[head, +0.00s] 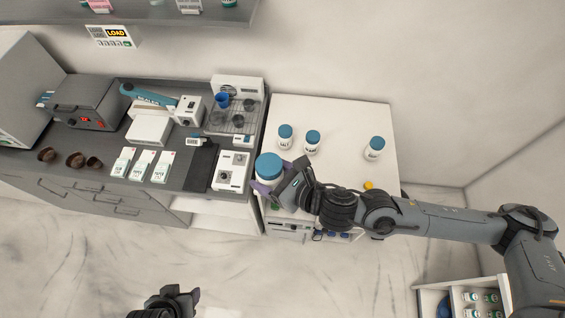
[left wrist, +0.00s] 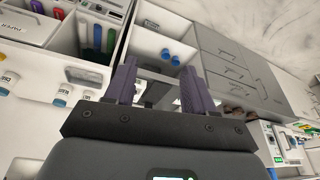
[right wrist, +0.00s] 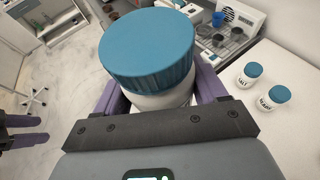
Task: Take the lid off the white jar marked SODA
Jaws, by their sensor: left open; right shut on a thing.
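A white jar with a blue lid (head: 268,168) is at the left edge of the white table, held in my right gripper (head: 273,190). In the right wrist view the purple fingers are around the white body below the ribbed blue lid (right wrist: 147,55). The lid sits on the jar, which looks upright. The jar's marking is hidden, so I cannot read SODA on it. Whether its base touches the table is hidden. My left gripper (left wrist: 153,92) is open and empty, away from the jar; in the head view it shows at the bottom (head: 178,296).
The white table (head: 335,185) holds two blue-lidded jars (head: 285,137) (head: 312,141) in the middle and another (head: 376,148) at the right. A small yellow item (head: 368,185) lies near the front edge. A grey counter (head: 195,165) with devices and boxes adjoins on the left.

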